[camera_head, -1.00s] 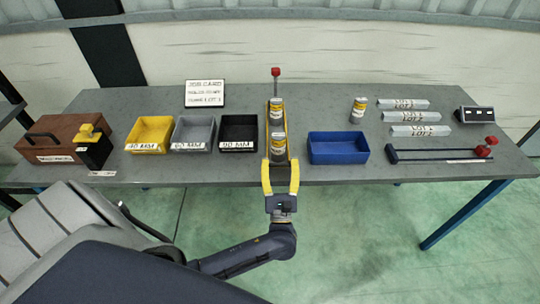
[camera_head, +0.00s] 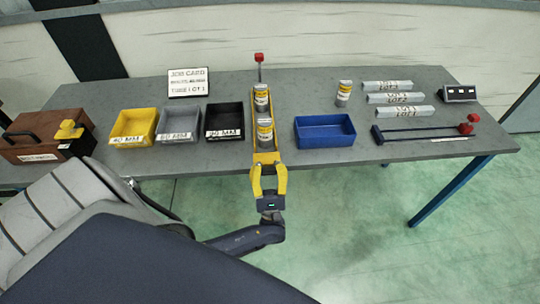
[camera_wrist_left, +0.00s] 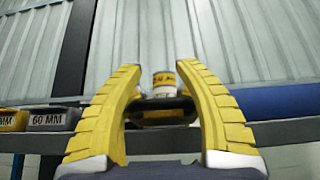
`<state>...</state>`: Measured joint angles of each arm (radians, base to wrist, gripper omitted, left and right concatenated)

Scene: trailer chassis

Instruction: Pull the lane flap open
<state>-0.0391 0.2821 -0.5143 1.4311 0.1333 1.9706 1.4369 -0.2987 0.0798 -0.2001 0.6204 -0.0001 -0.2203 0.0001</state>
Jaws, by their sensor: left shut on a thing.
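A narrow yellow lane (camera_head: 251,135) runs from back to front on the table, with a labelled can (camera_head: 261,97) further back and another can (camera_head: 265,133) near its front end. The yellow lane flap (camera_head: 266,158) shows at the front end, by the table's edge. My left gripper (camera_head: 269,170) is at this flap, its yellow fingers on either side, shut on it. In the left wrist view a dark, rounded part (camera_wrist_left: 163,108) lies between the fingers, with a can (camera_wrist_left: 163,79) behind it. The exact finger contact is hard to see. My right gripper is out of view.
Yellow (camera_head: 116,136), grey (camera_head: 163,137) and black (camera_head: 207,134) bins stand left of the lane; a blue bin (camera_head: 325,146) stands right of it. A loose can (camera_head: 343,94) stands behind the blue bin. A red-knobbed rod (camera_head: 260,68) rises at the lane's back. The floor in front is clear.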

